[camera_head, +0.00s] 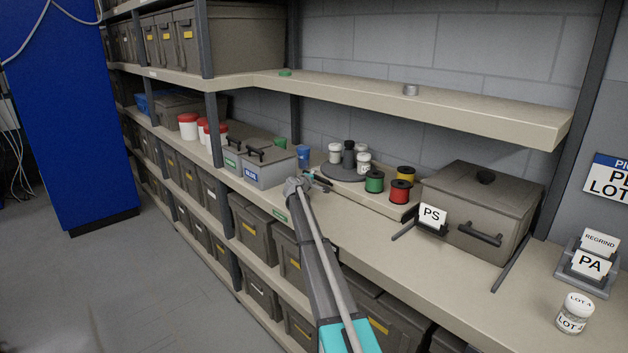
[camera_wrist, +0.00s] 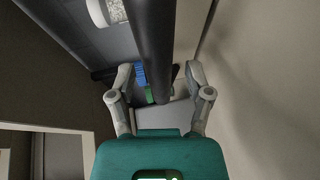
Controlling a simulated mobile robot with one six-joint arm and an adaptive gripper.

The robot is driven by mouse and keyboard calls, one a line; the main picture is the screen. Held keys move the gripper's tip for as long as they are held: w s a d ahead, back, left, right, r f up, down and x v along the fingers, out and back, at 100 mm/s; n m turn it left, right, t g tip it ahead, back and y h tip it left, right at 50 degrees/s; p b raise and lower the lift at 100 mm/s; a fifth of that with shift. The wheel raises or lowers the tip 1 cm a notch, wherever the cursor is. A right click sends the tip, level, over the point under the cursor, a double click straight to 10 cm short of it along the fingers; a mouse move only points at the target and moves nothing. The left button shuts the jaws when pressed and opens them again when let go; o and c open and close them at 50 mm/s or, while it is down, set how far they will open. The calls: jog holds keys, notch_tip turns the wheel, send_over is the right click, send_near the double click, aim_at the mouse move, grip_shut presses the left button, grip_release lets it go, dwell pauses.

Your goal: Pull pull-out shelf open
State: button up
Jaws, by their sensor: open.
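The pull-out shelf appears to be the low beige board (camera_head: 352,190) on the middle rack level; it carries a grey turntable and spools. My gripper (camera_head: 318,180) is at the board's front left, by the grey bins, with small dark and reddish parts beside it. In the wrist view my gripper (camera_wrist: 158,82) has its fingers spread apart. A thick dark bar (camera_wrist: 153,45) passes through the space between them. I cannot tell whether it is a handle on the board or whether the fingers touch it. The board's left front part is partly hidden by my arm.
Grey lidded bins (camera_head: 268,168) stand left of the board. A green spool (camera_head: 374,182) and a red spool (camera_head: 401,192) stand on its right part. A large grey box (camera_head: 480,205) is farther right. The upper shelf (camera_head: 420,98) overhangs. The floor (camera_head: 140,275) at left is clear.

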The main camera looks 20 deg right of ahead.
jog(key=shift+w+d, duration=0.2)
jog(key=shift+d, duration=0.05)
grip_shut()
dwell(0.3)
